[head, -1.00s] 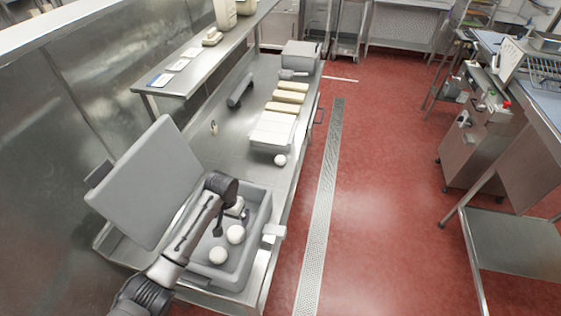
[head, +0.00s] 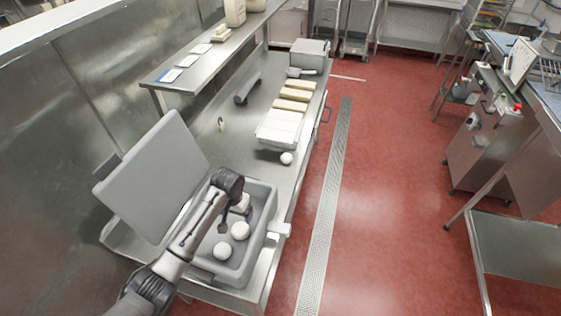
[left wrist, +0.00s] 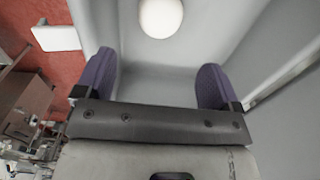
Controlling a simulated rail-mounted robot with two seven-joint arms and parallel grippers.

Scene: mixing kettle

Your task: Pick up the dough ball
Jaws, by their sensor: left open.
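White dough balls lie in an open grey bin (head: 262,222). One dough ball (head: 240,230) lies near the bin's middle and another dough ball (head: 222,250) nearer its front. A pale shape beside my wrist is partly hidden, and I cannot tell what it is. My left gripper (left wrist: 157,82) reaches down into the bin. Its two purple-padded fingers are apart with nothing between them. My right gripper is out of view.
The bin's grey lid (head: 152,178) stands tilted at its left. A lone white ball (head: 287,158) sits on the steel table near a white tray (head: 279,128) and pale blocks (head: 291,105). A shelf (head: 190,62) overhangs the table's left side.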

